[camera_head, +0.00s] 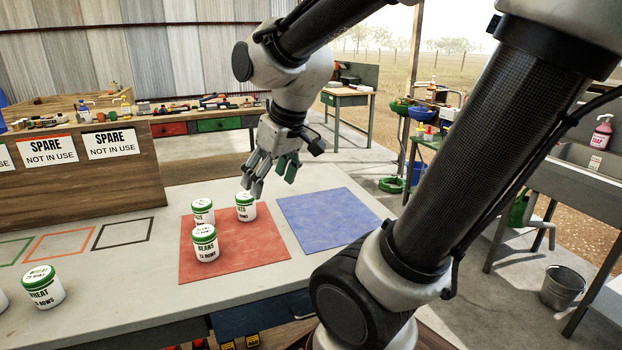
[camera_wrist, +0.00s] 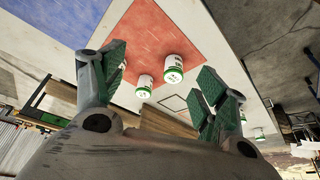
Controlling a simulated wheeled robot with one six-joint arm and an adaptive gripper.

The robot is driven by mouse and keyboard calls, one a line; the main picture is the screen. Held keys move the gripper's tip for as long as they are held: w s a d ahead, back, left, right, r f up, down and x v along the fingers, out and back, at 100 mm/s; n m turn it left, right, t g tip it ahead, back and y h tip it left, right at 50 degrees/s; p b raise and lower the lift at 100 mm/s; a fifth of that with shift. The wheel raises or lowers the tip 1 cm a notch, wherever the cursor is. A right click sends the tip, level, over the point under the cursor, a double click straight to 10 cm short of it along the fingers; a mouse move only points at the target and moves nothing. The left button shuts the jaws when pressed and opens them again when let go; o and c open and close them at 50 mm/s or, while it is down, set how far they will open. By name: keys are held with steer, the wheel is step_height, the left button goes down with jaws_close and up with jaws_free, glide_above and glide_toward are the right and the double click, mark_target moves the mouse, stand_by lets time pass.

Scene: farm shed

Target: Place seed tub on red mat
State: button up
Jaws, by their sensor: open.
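The red mat (camera_head: 235,264) lies on the grey table and carries three white seed tubs with green lids. The front tub (camera_head: 205,245) reads "BEANS"; one tub (camera_head: 203,211) stands behind it, and another tub (camera_head: 246,207) stands near the mat's back right. My gripper (camera_head: 268,180) is open and empty, just above and behind that back right tub. In the wrist view, the red mat (camera_wrist: 160,35) shows between the spread fingers, with tubs (camera_wrist: 173,70) (camera_wrist: 144,87) and another partly hidden by the left finger.
A blue mat (camera_head: 330,218) lies empty right of the red one. A "WHEAT" tub (camera_head: 43,288) stands at the left, with another cut off at the edge. Empty outlined squares (camera_head: 122,233) lie behind it. A wooden partition (camera_head: 75,178) with "SPARE" signs borders the back left.

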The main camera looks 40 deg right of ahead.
steer(key=s+d+r+m+h, duration=0.1)
steer(key=s+d, duration=0.3)
steer(key=s, duration=0.5)
steer(key=shift+s+r+m, duration=0.25)
steer(key=shift+r+m, duration=0.3)
steer(key=shift+m, duration=0.05)
